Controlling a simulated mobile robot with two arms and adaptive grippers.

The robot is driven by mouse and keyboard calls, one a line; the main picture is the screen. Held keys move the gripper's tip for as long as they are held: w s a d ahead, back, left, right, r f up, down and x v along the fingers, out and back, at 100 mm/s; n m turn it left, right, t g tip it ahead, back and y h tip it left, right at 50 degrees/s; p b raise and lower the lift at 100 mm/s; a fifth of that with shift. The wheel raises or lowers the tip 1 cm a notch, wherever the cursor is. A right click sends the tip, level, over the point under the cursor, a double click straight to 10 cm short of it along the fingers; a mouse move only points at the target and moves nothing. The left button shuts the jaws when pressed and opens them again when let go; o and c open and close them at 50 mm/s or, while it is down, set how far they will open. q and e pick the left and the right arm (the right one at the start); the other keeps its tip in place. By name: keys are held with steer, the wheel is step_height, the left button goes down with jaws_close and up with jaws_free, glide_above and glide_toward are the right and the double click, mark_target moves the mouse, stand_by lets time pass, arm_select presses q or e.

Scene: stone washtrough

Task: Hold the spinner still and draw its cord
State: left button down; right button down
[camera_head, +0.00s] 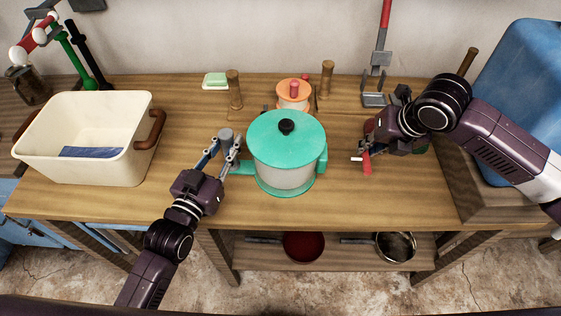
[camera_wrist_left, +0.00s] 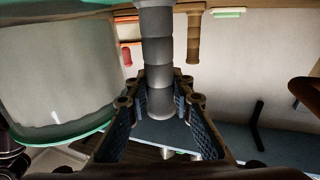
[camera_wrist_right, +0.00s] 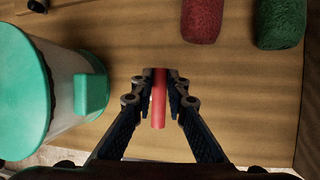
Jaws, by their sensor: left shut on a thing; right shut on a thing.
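The spinner has a teal lid (camera_head: 288,138) with a black knob, a pale drum and a teal base, and stands upright mid-table. A grey upright post (camera_head: 226,135) rises at its left end of a teal arm; it fills the middle of the left wrist view (camera_wrist_left: 157,45). My left gripper (camera_head: 219,153) is shut on this post. A teal box (camera_head: 321,163) juts from the spinner's right side. My right gripper (camera_wrist_right: 159,92) is shut on a red cord handle (camera_wrist_right: 158,108), apart from the box and to its right. I cannot make out the cord.
A cream tub (camera_head: 83,172) with brown handles stands left. An orange-lidded pot (camera_head: 293,93), wooden pegs and a soap dish (camera_head: 215,81) stand behind the spinner. Red yarn (camera_wrist_right: 202,20) and green yarn (camera_wrist_right: 281,22) lie near my right gripper. A blue bin (camera_head: 522,110) stands right. The front is clear.

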steer(key=shift+w+a, duration=0.2)
steer(key=shift+a, duration=2.7)
steer(key=c, duration=1.8)
jaws_free()
steer(key=shift+r, duration=3.5)
